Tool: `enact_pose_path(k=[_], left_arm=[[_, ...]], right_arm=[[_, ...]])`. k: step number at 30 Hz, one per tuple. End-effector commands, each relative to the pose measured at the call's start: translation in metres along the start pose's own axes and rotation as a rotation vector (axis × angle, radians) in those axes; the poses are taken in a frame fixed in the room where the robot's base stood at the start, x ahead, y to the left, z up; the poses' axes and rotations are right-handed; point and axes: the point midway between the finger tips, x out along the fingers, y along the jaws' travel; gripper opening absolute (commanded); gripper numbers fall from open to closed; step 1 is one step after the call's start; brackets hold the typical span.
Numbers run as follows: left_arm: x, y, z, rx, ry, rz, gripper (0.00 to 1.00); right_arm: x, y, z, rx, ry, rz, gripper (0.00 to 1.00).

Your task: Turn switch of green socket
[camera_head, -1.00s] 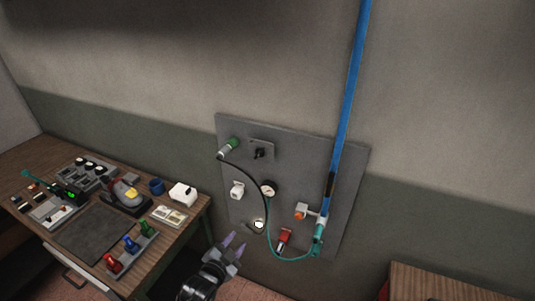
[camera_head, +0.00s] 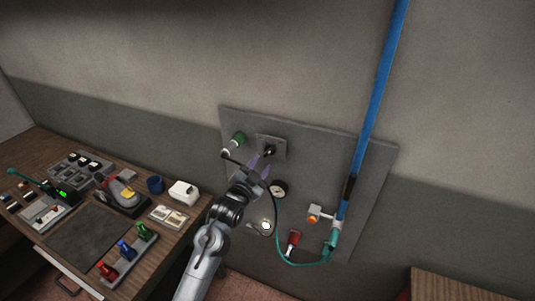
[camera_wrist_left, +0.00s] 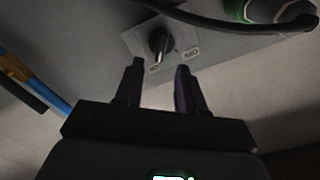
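The green socket (camera_head: 238,139) is on the upper left of the grey wall panel, with a black cable at its lower end. Its green and white body also shows at the top right of the left wrist view (camera_wrist_left: 262,10). The switch (camera_head: 269,150) is a black knob on a small grey plate, right of the socket. In the left wrist view the knob (camera_wrist_left: 160,42) lies just beyond and between the fingertips. My left gripper (camera_head: 259,165) is open and empty, just below the switch plate, apparently apart from the knob. My right gripper is not in view.
The black cable (camera_wrist_left: 235,24) crosses near the switch in the left wrist view. A gauge (camera_head: 278,189), a red connector (camera_head: 292,241) and a blue pipe (camera_head: 378,95) are on the panel's side. A cluttered wooden bench (camera_head: 165,253) stands left.

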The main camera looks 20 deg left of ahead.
Motion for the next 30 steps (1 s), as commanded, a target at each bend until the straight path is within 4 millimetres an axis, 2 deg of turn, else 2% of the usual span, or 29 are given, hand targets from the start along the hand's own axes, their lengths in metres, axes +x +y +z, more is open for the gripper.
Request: enact_pose_path(k=[6,12,18,29,30], left_arm=[[0.033,-0.002,-0.002,-0.001,0.0,0.0,0.39],[0.053,-0.001,-0.001,0.0,-0.001,0.0,0.39],[0.063,0.0,0.0,0.0,0.0,0.0,0.39],[0.065,0.0,0.0,0.0,-0.001,0.0,0.39],[0.065,0.0,0.0,0.0,-0.001,0.0,0.33]], right_arm=[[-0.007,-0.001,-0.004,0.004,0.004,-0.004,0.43],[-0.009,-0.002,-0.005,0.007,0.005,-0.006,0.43],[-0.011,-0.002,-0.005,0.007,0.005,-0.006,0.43],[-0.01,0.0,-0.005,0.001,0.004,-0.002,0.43],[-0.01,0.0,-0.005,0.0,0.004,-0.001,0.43]])
